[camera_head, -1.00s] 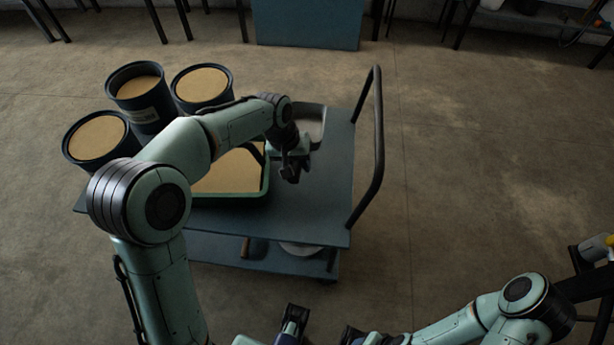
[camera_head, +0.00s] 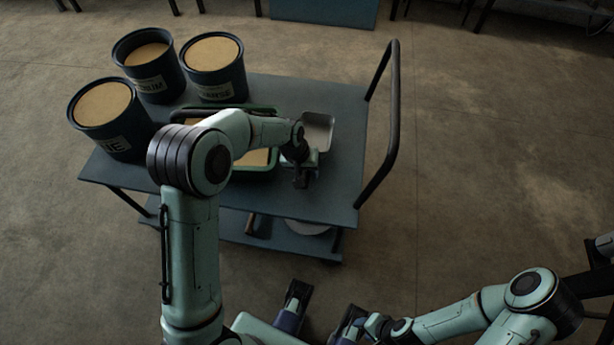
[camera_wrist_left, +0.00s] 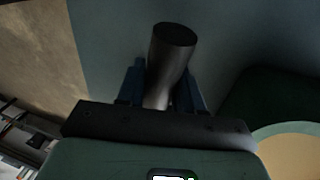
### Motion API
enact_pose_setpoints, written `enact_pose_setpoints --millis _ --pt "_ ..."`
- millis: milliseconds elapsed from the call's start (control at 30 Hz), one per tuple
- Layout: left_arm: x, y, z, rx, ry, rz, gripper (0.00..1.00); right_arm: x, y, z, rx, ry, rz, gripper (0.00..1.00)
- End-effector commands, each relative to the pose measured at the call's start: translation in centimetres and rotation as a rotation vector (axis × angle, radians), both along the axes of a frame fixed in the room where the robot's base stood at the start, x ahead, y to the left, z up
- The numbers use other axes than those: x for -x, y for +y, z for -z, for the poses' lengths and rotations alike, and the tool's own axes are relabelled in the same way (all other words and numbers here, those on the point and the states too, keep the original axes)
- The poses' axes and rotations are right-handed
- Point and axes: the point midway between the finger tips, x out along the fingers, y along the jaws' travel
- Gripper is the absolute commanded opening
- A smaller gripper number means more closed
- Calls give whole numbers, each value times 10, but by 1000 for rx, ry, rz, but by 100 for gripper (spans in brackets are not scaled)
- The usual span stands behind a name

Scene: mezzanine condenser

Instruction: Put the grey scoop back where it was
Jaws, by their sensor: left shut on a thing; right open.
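The grey scoop (camera_head: 318,129) shows in the head view as a light grey, open pan above the right part of the cart top. My left gripper (camera_head: 301,174) is shut on its handle, at the near side of the pan. In the left wrist view the dark round handle (camera_wrist_left: 172,62) stands between the two blue fingers. The pan is out of sight there. I cannot tell whether the scoop touches the cart. A green tray (camera_head: 262,168) of tan powder lies just left of the scoop, partly hidden by my left arm. My right gripper (camera_head: 322,308) is open and low at the bottom centre.
The blue-grey cart (camera_head: 340,185) has a black push handle (camera_head: 393,120) at its right. Three dark buckets of tan material, including the left one (camera_head: 125,140), stand at its left and back. Bare cart top lies right of the scoop. A lower shelf (camera_head: 270,235) shows below.

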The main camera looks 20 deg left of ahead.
Motion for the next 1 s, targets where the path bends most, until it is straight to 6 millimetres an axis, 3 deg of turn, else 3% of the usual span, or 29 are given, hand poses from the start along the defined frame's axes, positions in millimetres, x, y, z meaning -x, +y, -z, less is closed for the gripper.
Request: enact_pose_setpoints --millis 200,600,633,700,1000 --pt "0 0 33 0 2 -1 0 -2 0 6 1 -8 2 43" --pt "0 0 38 0 1 0 0 -3 0 8 2 -11 2 43" --pt "1 0 37 1 2 0 46 -3 0 7 2 -11 2 43" --pt "0 0 37 1 2 0 61 -3 0 7 2 -11 2 43" --pt "0 0 35 0 1 0 61 -3 0 6 2 -10 2 43"
